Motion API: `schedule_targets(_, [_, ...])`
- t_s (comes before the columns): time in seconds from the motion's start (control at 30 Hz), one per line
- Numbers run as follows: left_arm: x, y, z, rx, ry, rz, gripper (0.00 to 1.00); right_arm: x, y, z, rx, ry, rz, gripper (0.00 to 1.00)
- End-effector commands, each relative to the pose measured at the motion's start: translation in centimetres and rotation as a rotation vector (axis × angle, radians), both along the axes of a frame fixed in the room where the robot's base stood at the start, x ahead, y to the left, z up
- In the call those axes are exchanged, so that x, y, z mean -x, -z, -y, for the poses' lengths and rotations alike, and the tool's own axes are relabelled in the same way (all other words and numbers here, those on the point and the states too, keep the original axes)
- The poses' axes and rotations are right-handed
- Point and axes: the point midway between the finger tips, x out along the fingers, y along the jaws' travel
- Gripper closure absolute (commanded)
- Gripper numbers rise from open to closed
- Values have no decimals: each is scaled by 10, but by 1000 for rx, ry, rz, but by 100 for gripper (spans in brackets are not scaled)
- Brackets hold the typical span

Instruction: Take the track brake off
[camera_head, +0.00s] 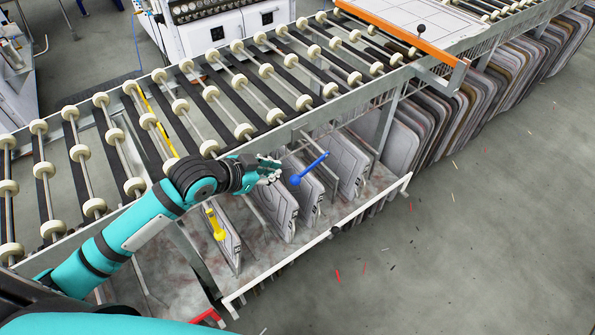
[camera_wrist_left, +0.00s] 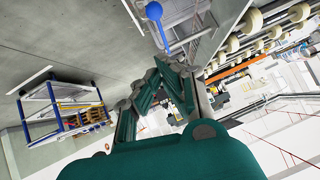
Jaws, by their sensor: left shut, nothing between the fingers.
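A blue lever (camera_head: 312,167) with a ball knob sticks out from the side of the roller track (camera_head: 250,90) in the head view. Its knob points down and to the left. My left gripper (camera_head: 276,170) is shut and empty, just left of the blue knob, with a small gap seeming to lie between them. In the left wrist view the blue lever (camera_wrist_left: 156,22) is at the top, beyond the shut fingers (camera_wrist_left: 160,75). A yellow lever (camera_head: 214,223) with a ball end hangs below the track, beneath my left forearm. I cannot tell from markings which lever is the brake. My right gripper is out of view.
Upright panels (camera_head: 282,208) stand in a rack under the track, with a pale rail (camera_head: 325,237) along its front. An orange bar (camera_head: 400,30) with a black knob crosses the track at the upper right. The floor (camera_head: 480,230) at right is mostly clear.

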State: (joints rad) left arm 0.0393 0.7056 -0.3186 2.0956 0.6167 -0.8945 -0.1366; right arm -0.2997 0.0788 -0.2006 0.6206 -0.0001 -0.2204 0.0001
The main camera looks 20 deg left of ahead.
Motion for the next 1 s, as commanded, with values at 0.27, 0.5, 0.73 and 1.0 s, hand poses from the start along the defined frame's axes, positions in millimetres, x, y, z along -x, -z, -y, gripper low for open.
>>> schedule_targets(0.27, [-3, 3, 1, 1, -4, -1, 100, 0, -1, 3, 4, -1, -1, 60])
schedule_targets(0.5, [-29, 24, 15, 4, -5, -2, 100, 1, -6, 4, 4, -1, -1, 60])
schedule_targets(0.73, [-64, 55, 34, 3, -5, -3, 100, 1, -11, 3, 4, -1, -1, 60])
schedule_targets(1.0, [-77, 92, 35, 1, -4, -3, 100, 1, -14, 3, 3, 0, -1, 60])
